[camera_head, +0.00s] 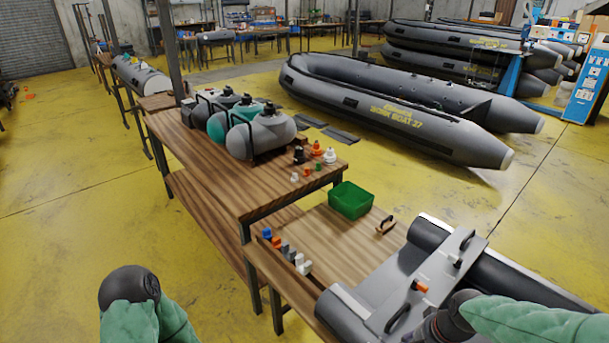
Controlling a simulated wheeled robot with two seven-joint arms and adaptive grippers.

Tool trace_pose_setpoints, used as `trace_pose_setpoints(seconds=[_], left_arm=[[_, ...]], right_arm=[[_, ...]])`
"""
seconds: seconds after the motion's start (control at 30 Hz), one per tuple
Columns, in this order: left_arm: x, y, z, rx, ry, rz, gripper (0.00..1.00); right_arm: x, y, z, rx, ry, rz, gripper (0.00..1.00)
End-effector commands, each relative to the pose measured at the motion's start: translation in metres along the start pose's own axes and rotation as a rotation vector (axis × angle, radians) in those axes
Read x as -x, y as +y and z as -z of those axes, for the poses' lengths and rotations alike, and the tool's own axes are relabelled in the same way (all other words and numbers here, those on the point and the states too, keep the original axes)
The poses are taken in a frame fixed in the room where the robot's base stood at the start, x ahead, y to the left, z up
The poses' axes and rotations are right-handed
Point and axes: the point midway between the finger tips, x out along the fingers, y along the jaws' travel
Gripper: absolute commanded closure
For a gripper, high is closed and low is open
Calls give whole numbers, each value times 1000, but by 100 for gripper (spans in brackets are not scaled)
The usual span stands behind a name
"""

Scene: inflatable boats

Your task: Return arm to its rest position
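My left arm (147,308) shows at the lower left as a green sleeve with a dark rounded joint. It is over the yellow floor, apart from the tables, and its gripper is out of the picture. My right arm (530,322) comes in from the lower right in a green sleeve. Its dark joint (456,312) is in front of the grey inflatable boat part (427,262) on the low table. The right arm runs out at the bottom edge, and I see no fingertips of either gripper.
A low wooden table (318,238) holds a green bin (350,200), a row of small coloured valves (285,249) and a dark handle (386,225). The higher table (205,160) beside it carries grey and teal tanks (262,136). Large boats lie behind.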

Motion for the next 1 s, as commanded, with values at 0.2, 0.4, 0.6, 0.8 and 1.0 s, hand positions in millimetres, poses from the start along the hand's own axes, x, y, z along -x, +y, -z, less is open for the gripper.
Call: trace_pose_setpoints(seconds=[0.2, 0.4, 0.6, 0.8, 1.0], left_arm=[[0, 0, 0, 0, 0, 0, 60], [0, 0, 0, 0, 0, 0, 60], [0, 0, 0, 0, 0, 0, 60], [0, 0, 0, 0, 0, 0, 60], [0, 0, 0, 0, 0, 0, 60]], right_arm=[[-64, -15, -16, 102, -52, 27, 51], [-124, -24, -39, 196, -87, 56, 51], [-178, -25, -70, 282, -117, 76, 51], [-227, -19, -108, 364, -140, 86, 51], [-262, -8, -144, 436, -153, 87, 51]])
